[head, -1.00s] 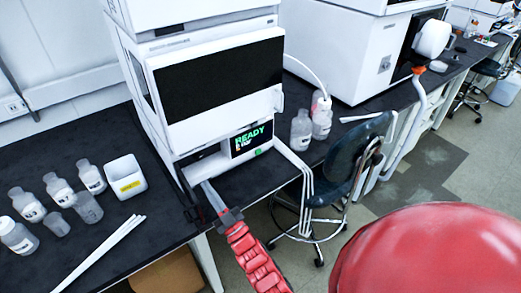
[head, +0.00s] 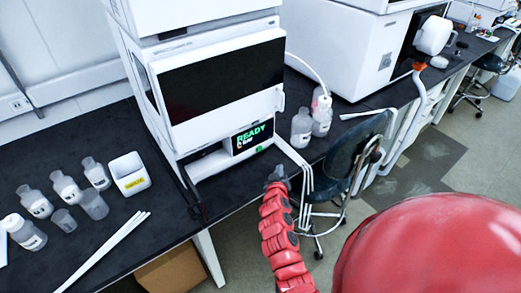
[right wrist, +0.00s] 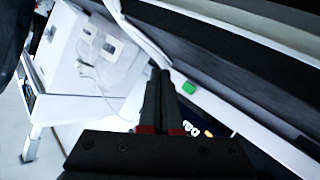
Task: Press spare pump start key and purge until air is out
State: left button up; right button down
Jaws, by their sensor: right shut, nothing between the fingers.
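The pump is the lowest module of the white instrument stack; its dark screen (head: 252,138) reads READY in green, with smaller unreadable text below. A small green key (head: 260,149) sits just under the screen. In the right wrist view the green key (right wrist: 188,87) is right of my fingertips, and the screen (right wrist: 195,124) is partly hidden by the gripper. My right gripper (head: 277,174) is in front of and slightly below the key, apart from it in the head view. Its fingers (right wrist: 160,73) are shut and empty. My left gripper is out of view.
Several labelled bottles (head: 66,188), a white box (head: 129,173) and white rods (head: 106,250) lie on the black bench at left. Bottles with tubing (head: 302,127) stand right of the stack. White tubes (head: 297,168) hang over the bench edge near a blue chair (head: 352,148).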

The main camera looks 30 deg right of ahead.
aim_at(259, 149)
jog(key=shift+w, duration=0.15)
jog(key=w+b, duration=0.1)
jog(key=w, duration=0.1)
jog(key=w+b, duration=0.1)
jog(key=w, duration=0.1)
jog(key=w+b, duration=0.1)
jog(key=w, duration=0.2)
jog(key=shift+a+f, duration=0.15)
jog(key=shift+a, duration=0.2)
jog(key=shift+w+b, duration=0.65)
jog(key=shift+w, duration=0.1)
dwell(1.0)
jog(key=shift+w, duration=0.1)
jog(key=shift+w+a+r+b, duration=0.1)
jog(key=shift+w+r+b, duration=0.1)
jog(key=shift+w+b, duration=0.25)
